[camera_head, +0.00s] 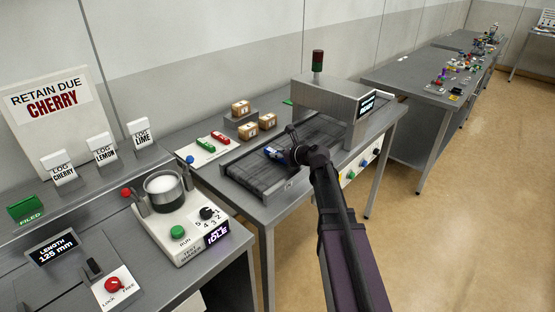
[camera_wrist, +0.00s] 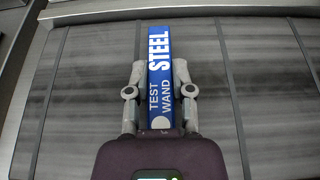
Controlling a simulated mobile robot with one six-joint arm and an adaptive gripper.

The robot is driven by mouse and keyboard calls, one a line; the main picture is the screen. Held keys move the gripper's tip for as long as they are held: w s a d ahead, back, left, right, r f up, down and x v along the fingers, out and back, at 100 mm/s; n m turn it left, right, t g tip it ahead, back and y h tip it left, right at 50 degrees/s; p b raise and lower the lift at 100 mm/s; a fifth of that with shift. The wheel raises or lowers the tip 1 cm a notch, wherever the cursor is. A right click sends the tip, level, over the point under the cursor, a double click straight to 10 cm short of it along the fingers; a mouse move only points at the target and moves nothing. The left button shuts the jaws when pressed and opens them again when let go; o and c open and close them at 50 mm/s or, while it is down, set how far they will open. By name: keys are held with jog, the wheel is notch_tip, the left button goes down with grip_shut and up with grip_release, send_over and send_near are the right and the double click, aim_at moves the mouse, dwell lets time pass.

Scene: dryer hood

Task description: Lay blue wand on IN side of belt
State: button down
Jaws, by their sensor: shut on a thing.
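The blue wand (camera_wrist: 160,75), lettered "STEEL TEST WAND", is between the fingers of my gripper (camera_wrist: 160,75) in the wrist view. My gripper is shut on it. In the head view the blue wand (camera_head: 272,152) shows at the tip of my gripper (camera_head: 283,153), partly hidden by it. The dark belt (camera_wrist: 255,85) lies under the wand; whether the wand touches it I cannot tell. In the head view the wand is over the near left part of the belt (camera_head: 255,172), outside the grey hood (camera_head: 335,100).
A white mat (camera_head: 205,150) with a red wand (camera_head: 220,138) and a green wand (camera_head: 205,144) lies left of the belt. Small brown boxes (camera_head: 248,130) stand behind it. A red-and-green stack light (camera_head: 318,62) rises above the hood. A test shaker (camera_head: 180,215) stands on the nearer bench.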

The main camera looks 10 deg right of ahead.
jog(key=shift+f, duration=0.3)
jog(key=shift+c, duration=2.4)
grip_release()
jog(key=shift+r, duration=0.2)
jog(key=p+v, duration=0.4)
jog(key=v, duration=0.6)
jog(key=shift+s, duration=0.2)
jog(key=shift+p+v, duration=0.3)
jog(key=shift+v, duration=0.55)
jog(key=shift+w+d, duration=0.1)
